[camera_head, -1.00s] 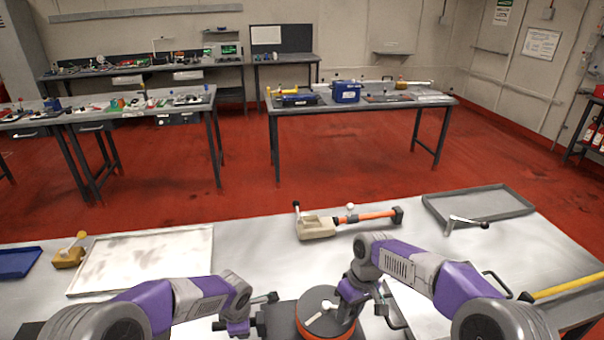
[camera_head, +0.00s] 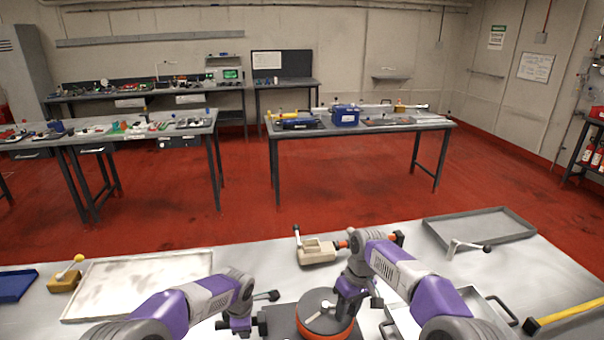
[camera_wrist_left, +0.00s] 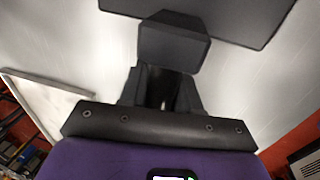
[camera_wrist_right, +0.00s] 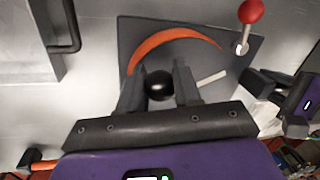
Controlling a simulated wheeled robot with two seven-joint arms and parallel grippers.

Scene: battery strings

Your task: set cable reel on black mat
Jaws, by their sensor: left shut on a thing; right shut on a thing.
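The cable reel (camera_head: 318,326) is round with a dark top, an orange rim and a pale bar on top. It is over the black mat (camera_head: 281,319) at the bottom centre; I cannot tell whether it touches. My right gripper (camera_head: 346,304) is shut on the reel's black knob, which shows between its fingers in the right wrist view (camera_wrist_right: 160,86). That view also shows the orange rim (camera_wrist_right: 172,38) against the mat (camera_wrist_right: 137,30). My left gripper (camera_head: 252,325) is shut on a black block (camera_wrist_left: 172,45) at the mat's edge.
A pale tray (camera_head: 135,283) lies left and a grey tray (camera_head: 480,228) far right. A beige clamp (camera_head: 317,252) stands behind the reel. A metal tray with black handles (camera_head: 470,300) is on the right. A red-knobbed lever (camera_wrist_right: 250,12) stands at a mat corner.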

